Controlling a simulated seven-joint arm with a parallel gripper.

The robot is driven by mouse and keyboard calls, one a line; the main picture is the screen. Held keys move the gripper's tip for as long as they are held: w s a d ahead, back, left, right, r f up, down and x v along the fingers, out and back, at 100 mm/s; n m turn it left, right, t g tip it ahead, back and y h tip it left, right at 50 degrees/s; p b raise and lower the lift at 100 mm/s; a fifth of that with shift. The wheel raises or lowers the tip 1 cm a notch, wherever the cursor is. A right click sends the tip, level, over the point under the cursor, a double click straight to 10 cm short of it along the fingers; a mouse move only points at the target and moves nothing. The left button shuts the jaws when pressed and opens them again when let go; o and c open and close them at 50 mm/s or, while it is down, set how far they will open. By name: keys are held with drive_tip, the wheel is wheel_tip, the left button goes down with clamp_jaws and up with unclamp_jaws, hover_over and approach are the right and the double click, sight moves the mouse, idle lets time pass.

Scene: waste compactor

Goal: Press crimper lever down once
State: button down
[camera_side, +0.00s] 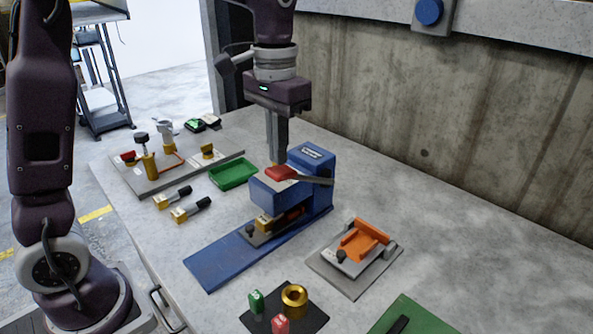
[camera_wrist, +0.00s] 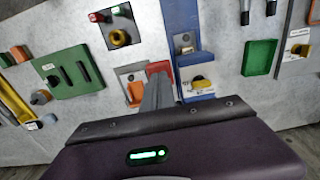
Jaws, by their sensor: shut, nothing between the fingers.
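The crimper (camera_side: 318,172) is a blue press standing on a long blue base plate. Its lever has a red grip (camera_side: 281,173) at the top, and it lies roughly level. My gripper (camera_side: 276,162) points straight down with its fingers together and empty. The fingertips are just above or at the red grip; I cannot tell whether they touch. In the wrist view the fingertips (camera_wrist: 157,82) overlap the lower part of the red grip (camera_wrist: 159,67), beside the blue crimper body (camera_wrist: 196,83). A yellow and dark part (camera_side: 265,222) sits under the press head.
An orange fixture on a grey plate (camera_side: 347,285) stands right of the crimper. A green tray (camera_side: 233,174) and two yellow-black tools (camera_side: 190,209) lie to the left. A black mat (camera_side: 312,318) with small parts is in front. The table behind the crimper is clear.

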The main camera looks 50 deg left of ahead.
drive_tip(key=shift+f, duration=0.1)
drive_tip(key=shift+f, duration=5.45)
drive_tip(key=shift+r, duration=5.55)
drive_tip(key=shift+r, duration=2)
drive_tip(key=s+f+t, duration=0.3)
drive_tip(key=s+t, duration=0.2)
drive_tip(key=s, duration=1.6)
drive_tip(key=shift+t, duration=0.3)
